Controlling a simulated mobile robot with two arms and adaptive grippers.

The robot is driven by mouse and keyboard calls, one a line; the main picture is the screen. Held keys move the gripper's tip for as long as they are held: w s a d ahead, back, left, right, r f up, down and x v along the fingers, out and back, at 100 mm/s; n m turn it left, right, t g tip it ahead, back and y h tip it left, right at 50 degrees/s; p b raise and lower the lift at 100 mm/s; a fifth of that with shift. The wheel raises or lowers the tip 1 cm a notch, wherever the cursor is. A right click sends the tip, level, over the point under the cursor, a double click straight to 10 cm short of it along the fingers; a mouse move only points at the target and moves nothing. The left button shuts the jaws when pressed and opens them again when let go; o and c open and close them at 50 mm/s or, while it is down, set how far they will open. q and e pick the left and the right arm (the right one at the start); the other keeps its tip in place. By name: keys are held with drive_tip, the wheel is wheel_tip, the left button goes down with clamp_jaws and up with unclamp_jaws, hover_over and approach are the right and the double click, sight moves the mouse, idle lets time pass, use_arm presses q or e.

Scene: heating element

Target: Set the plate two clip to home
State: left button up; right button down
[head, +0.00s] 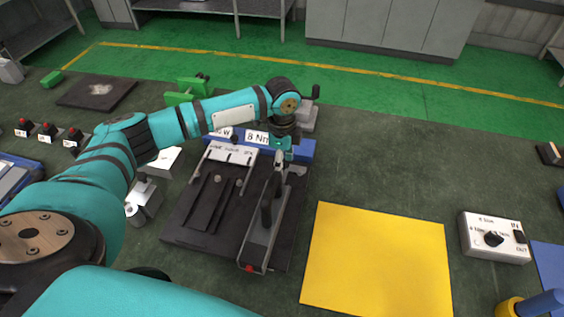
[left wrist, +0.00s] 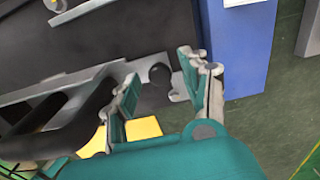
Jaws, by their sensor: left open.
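My left gripper (head: 280,162) reaches in over the far end of a black fixture and points down. In the left wrist view its two fingers (left wrist: 158,82) are apart, with a dark round knob (left wrist: 160,74) on a grey bracket (left wrist: 120,70) showing between and beyond them. I cannot tell whether they touch it. The fixture (head: 190,232) carries a grey rail (head: 257,248) with dark upright parts, and a white lettered strip (head: 231,153) along its far side. I cannot tell for certain which part is the plate two clip. My right gripper is not in view.
A blue bar (head: 303,150) with a label reading 8 Nm lies behind the fixture. A yellow mat (head: 378,262) lies to its right. A white switch box (head: 494,238) stands further right. Red-topped buttons (head: 48,129) stand at the left.

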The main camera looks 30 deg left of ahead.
use_arm(q)
drive_tip(key=shift+f, duration=0.8)
clamp_jaws()
